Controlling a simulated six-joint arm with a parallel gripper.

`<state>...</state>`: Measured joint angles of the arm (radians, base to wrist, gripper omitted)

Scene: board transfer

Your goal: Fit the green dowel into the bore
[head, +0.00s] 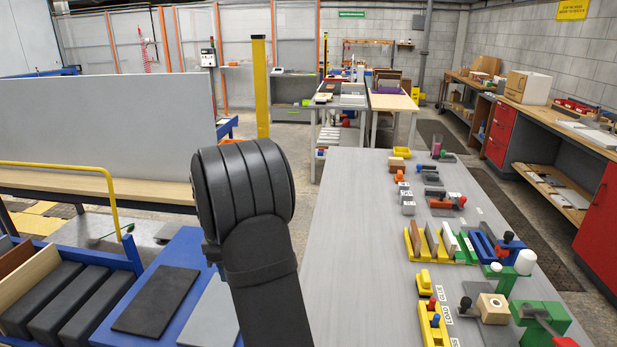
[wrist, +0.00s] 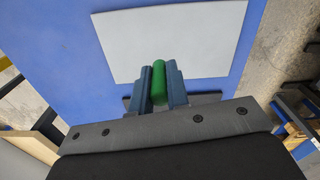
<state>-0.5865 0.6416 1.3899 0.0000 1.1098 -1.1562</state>
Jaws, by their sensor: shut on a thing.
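In the wrist view, my gripper (wrist: 161,88) is shut on the green dowel (wrist: 158,82), which sits between its two blue-grey fingers. The dowel's rounded end points away from the wrist, over a light grey sheet on a blue surface. In the head view my arm hides the gripper and the dowel. A pale wooden block (head: 493,308) with a dark round hole in its top, which looks like the bore, stands at the right front of the grey table. It is far to the right of my arm.
The grey table (head: 350,240) has a broad clear area on its left. Its right side holds yellow racks (head: 412,243), a green clamp-like fixture (head: 545,316) and a white-knobbed post (head: 525,262). A blue bench (head: 180,262) with dark and grey sheets lies below my arm.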

